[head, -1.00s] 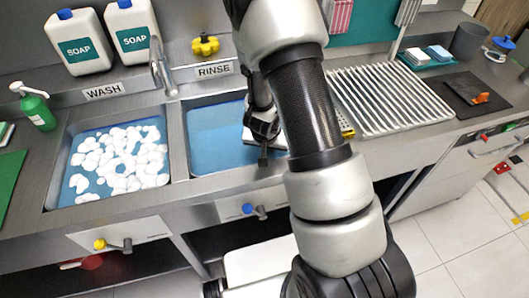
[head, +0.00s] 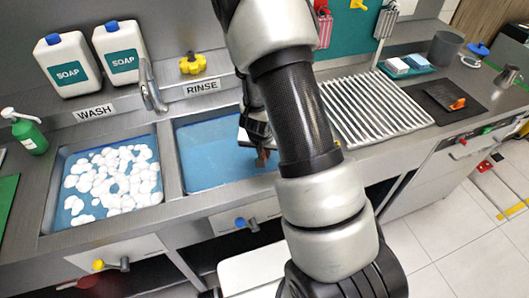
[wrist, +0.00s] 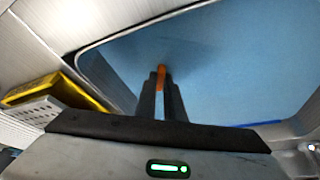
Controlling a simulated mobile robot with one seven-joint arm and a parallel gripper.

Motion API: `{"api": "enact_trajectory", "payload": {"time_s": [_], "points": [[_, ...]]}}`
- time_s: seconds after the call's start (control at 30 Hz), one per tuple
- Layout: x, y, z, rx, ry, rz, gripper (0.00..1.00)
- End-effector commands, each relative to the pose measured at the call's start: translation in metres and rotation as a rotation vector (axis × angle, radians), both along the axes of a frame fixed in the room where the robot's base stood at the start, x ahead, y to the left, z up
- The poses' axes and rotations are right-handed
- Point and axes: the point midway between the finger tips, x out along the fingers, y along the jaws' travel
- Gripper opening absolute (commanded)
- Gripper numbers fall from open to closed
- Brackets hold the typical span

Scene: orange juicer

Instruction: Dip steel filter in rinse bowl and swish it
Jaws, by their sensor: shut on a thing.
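The rinse bowl (head: 207,155) is a sunken basin with blue water, under the RINSE label. My gripper (head: 262,152) is over its right side, partly behind my arm. In the wrist view my gripper (wrist: 160,90) points down at the blue water, its narrow dark fingers close together. They are shut on a slim orange-brown piece (wrist: 162,76), whose end shows past the tips. I cannot make out a steel filter body; whether the piece touches the water is unclear.
The wash basin (head: 110,185) with white foam lies to the left. A tap (head: 152,88) stands behind, between the basins. A ribbed drain rack (head: 375,108) is to the right. In the wrist view a yellow-edged object (wrist: 62,88) lies beside the basin rim.

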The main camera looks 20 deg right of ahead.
Motion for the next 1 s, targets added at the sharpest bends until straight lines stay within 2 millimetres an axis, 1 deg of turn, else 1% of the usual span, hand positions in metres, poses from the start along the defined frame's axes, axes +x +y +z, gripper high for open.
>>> {"api": "enact_trajectory", "payload": {"time_s": [0.03, 0.53, 0.77, 1.0], "points": [[0.0, 0.0, 0.014, 0.0, 0.0, 0.001, 0.0], [0.0, 0.0, 0.084, 0.0, -0.001, 0.0, 0.0], [0.0, 0.0, 0.102, 0.0, -0.001, 0.0, 0.0], [0.0, 0.0, 0.104, 0.0, 0.0, -0.001, 0.0]]}}
